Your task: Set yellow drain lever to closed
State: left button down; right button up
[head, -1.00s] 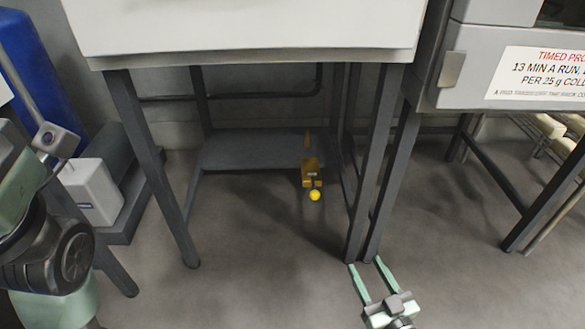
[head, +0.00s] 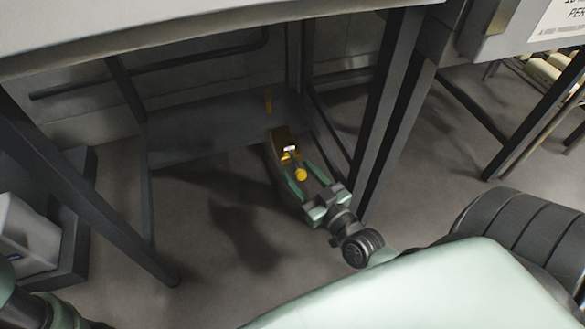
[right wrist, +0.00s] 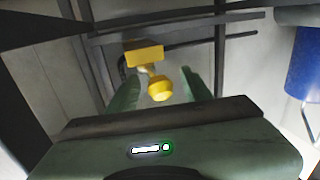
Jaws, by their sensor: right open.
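The yellow drain lever, with a round knob (head: 300,174) at its near end, projects from a yellow valve body (head: 283,142) under the table. In the right wrist view the knob (right wrist: 160,89) and the yellow block (right wrist: 145,54) behind it show between the fingers. My right gripper (head: 303,172) is open, with one green finger on each side of the knob. I cannot tell whether either finger touches it. The right wrist view also shows the two open fingers (right wrist: 158,88). My left gripper is not in view.
A dark low shelf (head: 200,128) lies behind the valve. Dark table legs (head: 385,110) stand close to the right of my right gripper. The table top (head: 200,35) hangs above. A white box (head: 25,235) sits at the left; the floor between is clear.

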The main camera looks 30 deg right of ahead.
jog(key=shift+w+b, duration=0.35)
jog(key=shift+w, duration=1)
grip_shut()
jog(key=shift+a, duration=0.1)
jog(key=shift+a, duration=0.15)
